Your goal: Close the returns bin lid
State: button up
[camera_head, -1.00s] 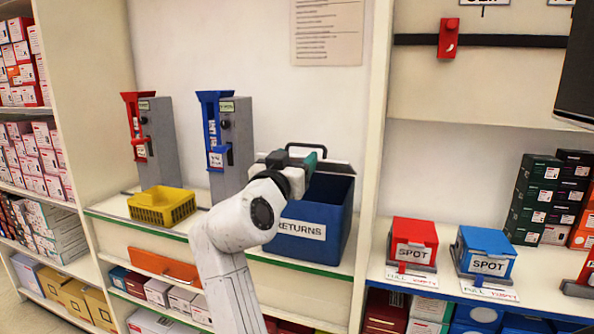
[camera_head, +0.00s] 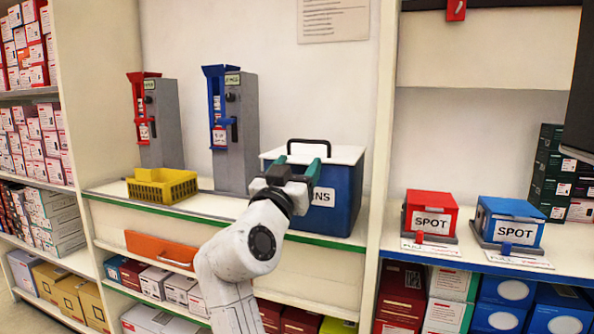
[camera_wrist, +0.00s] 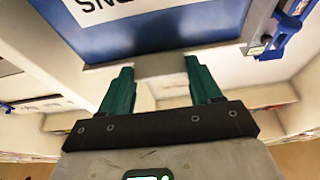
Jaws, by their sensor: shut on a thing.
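The blue returns bin (camera_head: 336,205) stands on the shelf. Its white lid (camera_head: 345,155) lies flat across the top, with a black handle (camera_head: 309,146) upright on it.
A yellow basket (camera_head: 162,186) and two grey dispensers, one with red parts (camera_head: 160,120) and one with blue (camera_head: 236,130), stand left of the bin. A shelf upright (camera_head: 380,130) is close on its right. Red (camera_head: 430,213) and blue (camera_head: 510,222) SPOT boxes stand beyond it.

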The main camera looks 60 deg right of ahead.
jog(key=shift+d+f, duration=0.2)
jog(key=shift+f, duration=0.5)
jog(key=o, duration=1.5)
jog(key=shift+r, duration=0.2)
jog(key=shift+a, duration=0.1)
jog(key=v, duration=1)
jog(key=shift+a+p, duration=0.3)
jog(key=shift+a, duration=0.1)
